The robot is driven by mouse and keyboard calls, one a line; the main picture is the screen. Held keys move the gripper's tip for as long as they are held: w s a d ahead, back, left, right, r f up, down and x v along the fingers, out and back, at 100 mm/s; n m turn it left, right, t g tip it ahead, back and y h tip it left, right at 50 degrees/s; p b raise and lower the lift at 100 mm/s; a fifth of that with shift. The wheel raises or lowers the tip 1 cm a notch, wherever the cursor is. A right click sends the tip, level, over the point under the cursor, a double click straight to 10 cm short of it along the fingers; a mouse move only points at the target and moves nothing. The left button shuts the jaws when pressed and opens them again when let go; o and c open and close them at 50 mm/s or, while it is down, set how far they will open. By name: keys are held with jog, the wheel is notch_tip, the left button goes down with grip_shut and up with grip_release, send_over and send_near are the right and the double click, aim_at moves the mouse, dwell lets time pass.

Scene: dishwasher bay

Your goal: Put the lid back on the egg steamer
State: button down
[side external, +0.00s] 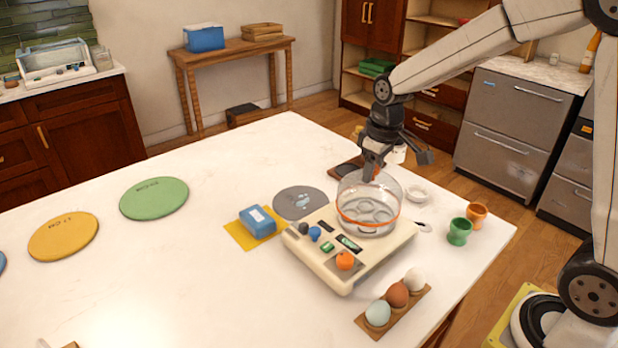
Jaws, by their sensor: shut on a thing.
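The egg steamer (345,283) is a cream box with knobs and labels on its top, standing on the white table. Its clear dome lid (352,205) with an orange rim is upright over the back right part of the steamer. A round plate with egg hollows shows through the lid. I cannot tell whether the rim touches the steamer all round or hangs just above it. My gripper (371,174) points down and is shut on the top of the lid; the grip itself is small and partly hidden.
An egg holder (362,323) with three eggs lies in front. Green (459,232) and orange (478,214) egg cups and a small white dish (417,193) stand right. A blue sponge (258,222) and grey disc (300,203) lie left. The table's left side has flat coloured mats (154,198).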

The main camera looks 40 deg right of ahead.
jog(key=shift+f, duration=1.15)
jog(key=shift+f, duration=0.15)
dwell(1.5)
grip_release()
dwell(0.5)
jog(key=shift+r, duration=3.5)
